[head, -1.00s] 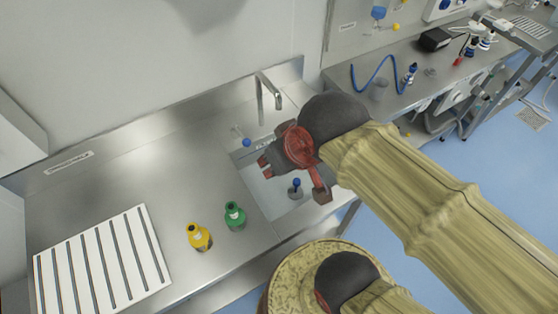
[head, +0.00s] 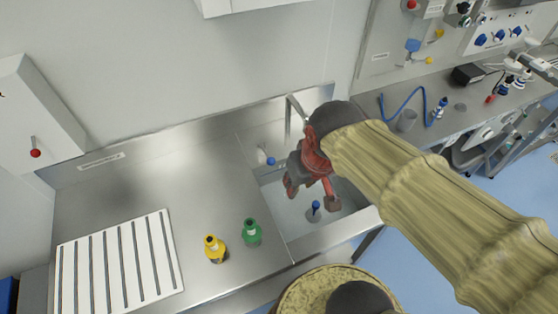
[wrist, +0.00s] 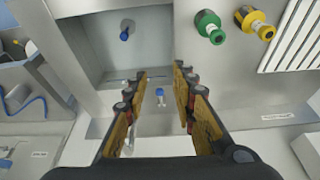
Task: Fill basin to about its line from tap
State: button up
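The basin (head: 297,228) is a steel sink set into the bench, with a short blue-topped piece (head: 315,208) standing in it. I see no water or fill line. The tap spout (head: 289,112) rises at the back. A blue-ended tap lever (head: 268,161) sticks out left of the spout. My gripper (head: 311,194) hangs over the basin, fingers spread and empty, hiding part of its back. In the wrist view the basin (wrist: 98,62) is at upper left. The blue lever end (wrist: 160,93) shows in the gap of my open gripper (wrist: 160,74), apart from both fingers.
A green bottle (head: 251,233) and a yellow bottle (head: 214,249) stand left of the basin, near the front edge. A white slatted rack (head: 120,265) lies further left. A bench with a blue hose (head: 405,98) is at the right. The bench between rack and tap is clear.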

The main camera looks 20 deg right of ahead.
jog(key=w+d+f+g+p, duration=0.2)
jog(key=w+f+g, duration=0.15)
jog(key=w, duration=0.65)
jog(key=y+p, duration=0.2)
send_near(266, 152)
jog(key=f, duration=0.6)
jog(key=a+f, duration=0.1)
jog(key=f, duration=0.1)
jog(key=shift+s+a+f, duration=0.15)
jog(key=shift+s+f, duration=0.15)
jog(key=shift+s, duration=0.05)
jog(key=shift+c, duration=1.2)
jog(key=c, duration=0.4)
grip_shut()
